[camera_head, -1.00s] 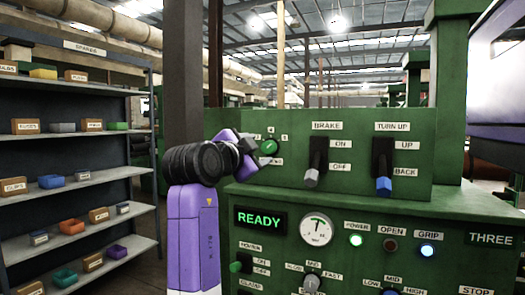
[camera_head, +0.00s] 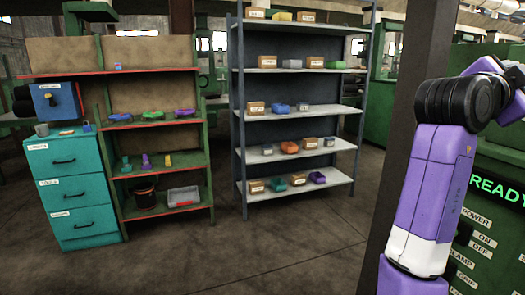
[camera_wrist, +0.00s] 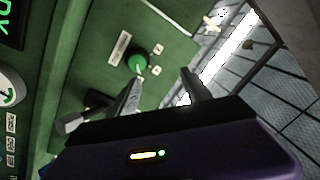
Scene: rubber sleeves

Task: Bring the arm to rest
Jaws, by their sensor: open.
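My arm (camera_head: 432,190), purple and white with a black joint, stands at the right of the head view, raised and bent at the top toward the right edge. Its far end is cut off there, so the head view does not show the fingers. In the wrist view my gripper (camera_wrist: 160,92) is open and empty, its two grey fingers apart.
The green machine (camera_head: 485,185) with a lit READY sign stands at the right, close to my arm. A dark post (camera_head: 415,80) rises beside it. A grey shelf rack (camera_head: 240,120), a red-edged green rack (camera_head: 208,150) and teal drawers (camera_head: 75,190) stand at the back. The floor (camera_head: 250,260) before them is clear.

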